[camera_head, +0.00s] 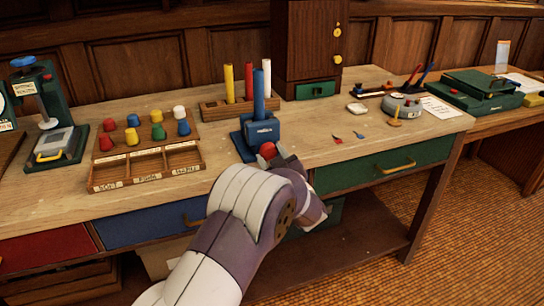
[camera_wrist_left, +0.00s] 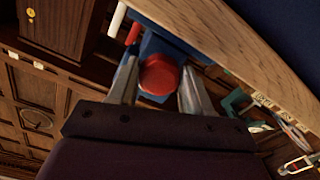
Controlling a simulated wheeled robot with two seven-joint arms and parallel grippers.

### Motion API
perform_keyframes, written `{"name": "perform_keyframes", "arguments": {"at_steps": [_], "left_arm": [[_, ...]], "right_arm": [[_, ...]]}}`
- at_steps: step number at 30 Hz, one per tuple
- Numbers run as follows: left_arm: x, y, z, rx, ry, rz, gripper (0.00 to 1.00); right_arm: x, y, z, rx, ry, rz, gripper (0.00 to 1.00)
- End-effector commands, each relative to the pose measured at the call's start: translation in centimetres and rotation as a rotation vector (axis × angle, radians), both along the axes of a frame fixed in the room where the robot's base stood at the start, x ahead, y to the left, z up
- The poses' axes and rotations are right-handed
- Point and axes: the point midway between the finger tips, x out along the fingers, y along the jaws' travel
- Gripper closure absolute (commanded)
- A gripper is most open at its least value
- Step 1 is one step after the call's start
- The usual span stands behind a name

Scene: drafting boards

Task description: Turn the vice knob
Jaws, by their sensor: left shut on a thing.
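The vice (camera_head: 262,130) is a small blue block on a blue base near the front edge of the workbench, with a blue upright rod in its top. Its red knob (camera_head: 267,150) faces the front of the bench. In the left wrist view the round red knob (camera_wrist_left: 159,75) sits between the two metal fingers, with the blue vice body (camera_wrist_left: 160,45) behind it. My left gripper (camera_head: 278,154) is shut on the knob. My left arm hides the bench edge below it. My right gripper is in neither view.
A wooden sorting tray (camera_head: 145,165) with several coloured pegs stands left of the vice. Behind is a rack (camera_head: 228,109) with upright yellow, red and white rods. Small red and blue pieces lie to the right. A green drawer (camera_head: 385,167) is below the bench top.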

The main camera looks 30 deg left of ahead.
Motion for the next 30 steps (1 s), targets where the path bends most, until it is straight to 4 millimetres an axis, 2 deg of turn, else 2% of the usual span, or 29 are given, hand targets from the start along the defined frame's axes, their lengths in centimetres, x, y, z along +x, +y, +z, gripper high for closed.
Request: {"name": "perform_keyframes", "arguments": {"at_steps": [1, 3, 6, 17, 18, 20, 30], "left_arm": [[0.0, 0.0, 0.7, 0.026, 0.038, -0.001, 0.81], [-0.1, 0.0, 0.9, 0.082, 0.106, -0.001, 0.81], [-0.1, 0.1, 0.7, 0.156, 0.192, -0.001, 0.81], [-0.1, 0.1, -0.1, 0.204, 0.242, 0.000, 0.81], [-0.1, 0.1, -0.1, 0.204, 0.242, 0.000, 0.44], [-0.1, 0.1, -0.1, 0.204, 0.242, 0.000, 0.25], [-0.4, -0.3, 0.0, 0.203, 0.241, -0.001, 0.25]], "right_arm": [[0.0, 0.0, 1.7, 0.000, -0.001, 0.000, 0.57], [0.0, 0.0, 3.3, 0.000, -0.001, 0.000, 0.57], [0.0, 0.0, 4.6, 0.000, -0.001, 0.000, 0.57], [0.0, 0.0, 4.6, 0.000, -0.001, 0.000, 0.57], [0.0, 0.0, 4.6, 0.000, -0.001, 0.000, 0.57], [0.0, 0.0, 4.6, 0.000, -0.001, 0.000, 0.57], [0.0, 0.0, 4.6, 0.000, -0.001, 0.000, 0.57]]}}
